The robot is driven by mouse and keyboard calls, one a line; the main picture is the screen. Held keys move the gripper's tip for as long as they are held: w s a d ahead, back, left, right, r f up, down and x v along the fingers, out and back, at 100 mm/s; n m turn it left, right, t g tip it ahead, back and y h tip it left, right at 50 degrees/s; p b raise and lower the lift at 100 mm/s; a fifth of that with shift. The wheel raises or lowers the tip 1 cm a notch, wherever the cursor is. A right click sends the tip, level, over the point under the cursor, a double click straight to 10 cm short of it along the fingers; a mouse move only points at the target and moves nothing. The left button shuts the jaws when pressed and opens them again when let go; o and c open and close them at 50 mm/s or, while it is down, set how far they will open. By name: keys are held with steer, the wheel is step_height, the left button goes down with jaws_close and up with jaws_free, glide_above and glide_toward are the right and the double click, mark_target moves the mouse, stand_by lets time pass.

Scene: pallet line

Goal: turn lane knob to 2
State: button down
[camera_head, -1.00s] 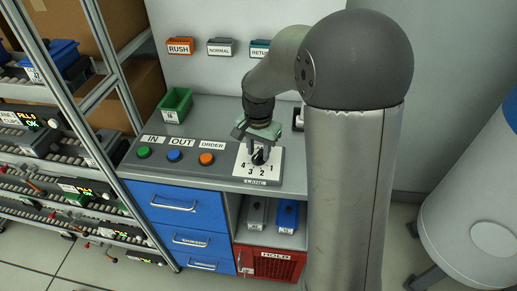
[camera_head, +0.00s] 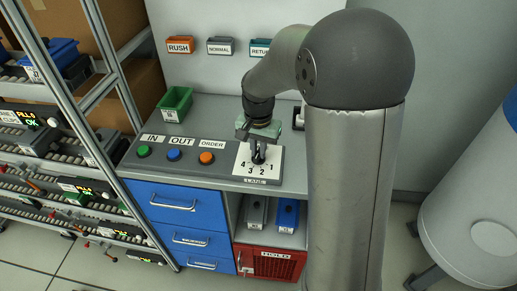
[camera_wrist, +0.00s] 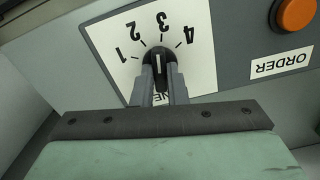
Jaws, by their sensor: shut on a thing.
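The lane knob (camera_wrist: 158,62) is a dark knob with a white line on a white dial plate (camera_wrist: 198,68) numbered 1 to 4. The numbers appear upside down in the wrist view. My gripper (camera_wrist: 160,78) is shut on the knob, one finger on each side. The white line runs straight up in the wrist view, roughly toward the 3; its exact setting is hard to tell. In the head view my gripper (camera_head: 258,156) comes down from above onto the dial plate (camera_head: 244,158) and hides much of the knob.
Left of the dial on the console are an orange ORDER button (camera_head: 206,158), a blue OUT button (camera_head: 174,155) and a green IN button (camera_head: 144,151). A green bin (camera_head: 176,104) stands behind them. Blue drawers (camera_head: 180,206) and a red HOLD box (camera_head: 272,264) are below.

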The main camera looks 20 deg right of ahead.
mark_target(258, 153)
steer(key=n, duration=0.6)
steer(key=shift+b, duration=0.35)
stand_by(0.4)
steer(key=c, duration=1.4)
jaws_free()
steer(key=shift+c, duration=0.2)
step_height(258, 153, up, 18)
steer(key=shift+f, duration=0.25)
